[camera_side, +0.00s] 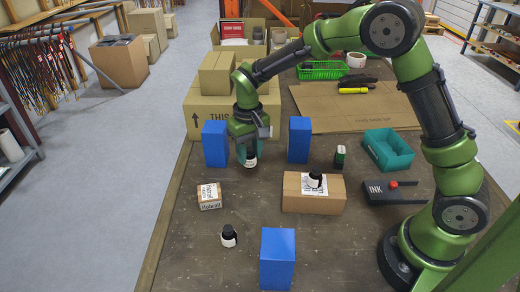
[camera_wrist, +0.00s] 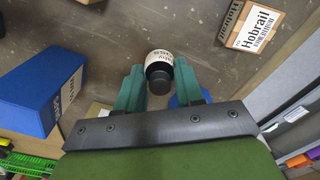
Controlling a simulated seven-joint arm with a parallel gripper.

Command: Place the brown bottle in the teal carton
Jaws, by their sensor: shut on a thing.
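My gripper (camera_side: 249,148) is shut on a small bottle (camera_side: 250,160) with a black cap and white label, between two blue boxes. In the wrist view the bottle (camera_wrist: 159,66) sits between the teal fingertips, cap toward the camera. Its body colour is hard to tell. I cannot tell whether it touches the table. The teal carton (camera_side: 377,158) is an open, empty-looking tray at the right, well apart from my gripper. Similar dark-capped bottles stand on the table (camera_side: 229,237) and on a cardboard box (camera_side: 315,179).
Blue boxes stand left (camera_side: 214,144) and right (camera_side: 299,139) of my gripper, and another (camera_side: 277,258) stands in front. A small green-and-black item (camera_side: 340,157) and the cardboard box (camera_side: 313,202) lie toward the carton. A black INK tray (camera_side: 390,194) is below it. Large cartons (camera_side: 207,108) stand behind my gripper.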

